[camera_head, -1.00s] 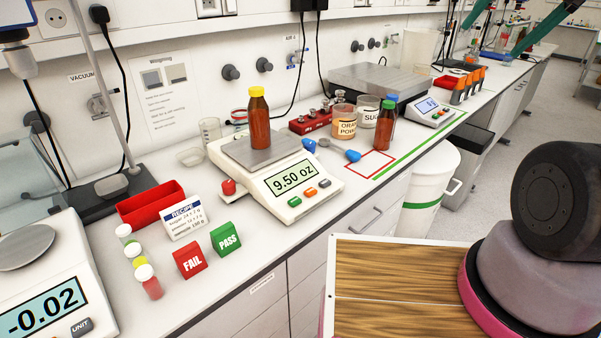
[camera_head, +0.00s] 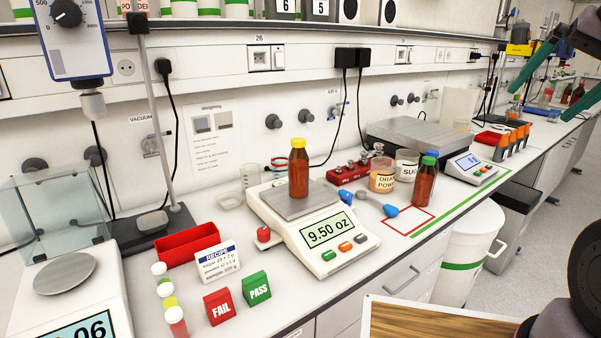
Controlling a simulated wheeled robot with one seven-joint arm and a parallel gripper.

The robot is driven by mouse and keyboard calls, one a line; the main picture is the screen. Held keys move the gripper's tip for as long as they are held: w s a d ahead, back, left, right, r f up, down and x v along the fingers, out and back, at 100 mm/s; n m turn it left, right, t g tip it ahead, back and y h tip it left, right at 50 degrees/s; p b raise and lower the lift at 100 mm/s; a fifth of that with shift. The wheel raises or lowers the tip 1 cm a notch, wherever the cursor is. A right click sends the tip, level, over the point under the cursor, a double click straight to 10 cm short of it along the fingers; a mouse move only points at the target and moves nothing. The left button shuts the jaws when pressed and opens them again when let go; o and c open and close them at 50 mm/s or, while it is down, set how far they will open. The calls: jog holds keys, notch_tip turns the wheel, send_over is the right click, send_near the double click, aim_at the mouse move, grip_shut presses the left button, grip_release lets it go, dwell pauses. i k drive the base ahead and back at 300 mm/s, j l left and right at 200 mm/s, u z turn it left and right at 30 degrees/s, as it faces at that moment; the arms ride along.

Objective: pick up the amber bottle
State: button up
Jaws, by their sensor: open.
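An amber bottle with a yellow cap (camera_head: 299,170) stands upright on the steel pan of the scale reading 9.50 oz (camera_head: 317,233). A second amber bottle, with a green cap (camera_head: 425,186), stands upright to the right, at the back of a red outlined square. A blue cap shows just behind the green one; whatever is under it is mostly hidden. My gripper (camera_head: 540,104) is at the top right, its two teal fingers spread apart and empty. It is high and well to the right of both bottles.
A glass jar (camera_head: 382,175) and a sugar jar (camera_head: 407,167) stand left of the green-capped bottle. A blue object (camera_head: 390,210) lies before them. A red tray (camera_head: 187,244), recipe card (camera_head: 217,261), FAIL block (camera_head: 219,307) and PASS block (camera_head: 256,289) are left of the scale. The red square is mostly clear.

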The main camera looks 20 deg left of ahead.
aim_at(298, 159)
jog(key=u, duration=0.7)
jog(key=k+l+u, duration=0.2)
jog(key=u, duration=0.25)
jog(key=k+u, duration=0.45)
jog(key=i+j, duration=0.15)
jog(key=i, duration=0.15)
